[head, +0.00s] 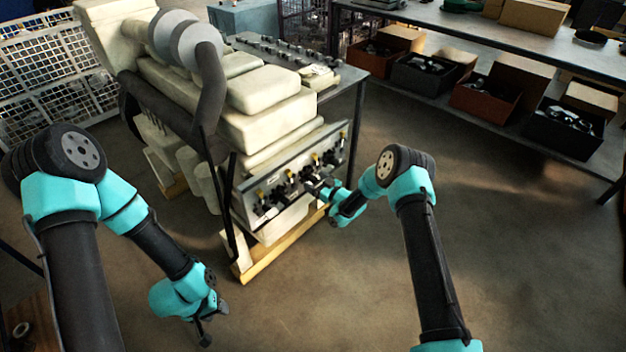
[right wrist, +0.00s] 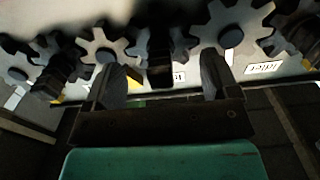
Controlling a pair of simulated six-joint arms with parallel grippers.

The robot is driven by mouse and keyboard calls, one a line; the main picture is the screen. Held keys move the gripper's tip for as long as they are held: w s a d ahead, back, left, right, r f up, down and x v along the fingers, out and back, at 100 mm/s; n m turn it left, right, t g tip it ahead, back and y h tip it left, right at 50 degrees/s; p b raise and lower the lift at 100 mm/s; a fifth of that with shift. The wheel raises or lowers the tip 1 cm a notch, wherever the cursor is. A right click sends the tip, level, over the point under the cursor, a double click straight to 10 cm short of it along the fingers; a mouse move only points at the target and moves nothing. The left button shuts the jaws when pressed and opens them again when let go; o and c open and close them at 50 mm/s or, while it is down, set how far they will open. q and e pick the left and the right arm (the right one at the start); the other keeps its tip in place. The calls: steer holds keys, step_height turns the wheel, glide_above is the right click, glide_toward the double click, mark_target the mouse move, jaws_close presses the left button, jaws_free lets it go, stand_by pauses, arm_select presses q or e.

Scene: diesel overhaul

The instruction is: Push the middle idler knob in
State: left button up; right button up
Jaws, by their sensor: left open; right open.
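The grey gear panel (head: 270,213) is on the front of the cream engine, with dark gears, knobs and small yellow parts along it. My right gripper (head: 314,187) is at the panel's middle. In the right wrist view its open fingers (right wrist: 163,78) straddle a dark blocky knob (right wrist: 160,62), apparently the middle idler knob, with a gear (right wrist: 104,45) to its left and another gear (right wrist: 232,28) to its right. I cannot tell whether the gripper touches the knob or how far the knob sticks out. My left gripper (head: 206,334) is open and empty, low over the floor.
A white label reading "idler" (right wrist: 264,69) is on the panel at right. The engine stands on a yellow-edged base (head: 262,262). A workbench (head: 480,28) with boxes on its lower shelf is at the back right. The floor at right is clear.

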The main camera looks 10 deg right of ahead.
steer(key=v, duration=0.5)
steer(key=shift+s+d, duration=0.2)
steer(key=shift+s, duration=0.1)
steer(key=s+d+f+m+g+h, duration=0.2)
steer(key=s+f+m+g+h, duration=0.15)
steer(key=s, duration=0.65)
steer(key=s+d+f+m+g+h, duration=0.2)
steer(key=s+m+g, duration=0.15)
steer(key=s, duration=0.65)
steer(key=s+r+m+g, duration=0.1)
steer(key=s+g, duration=0.2)
steer(key=s, duration=0.7)
steer(key=s+d+r+m+g+h, duration=0.1)
steer(key=s+r+g, duration=0.1)
steer(key=s, duration=0.7)
steer(key=shift+s+d+g, duration=0.15)
steer(key=shift+s+g, duration=0.2)
steer(key=shift+g, duration=0.35)
steer(key=shift+h, duration=0.35)
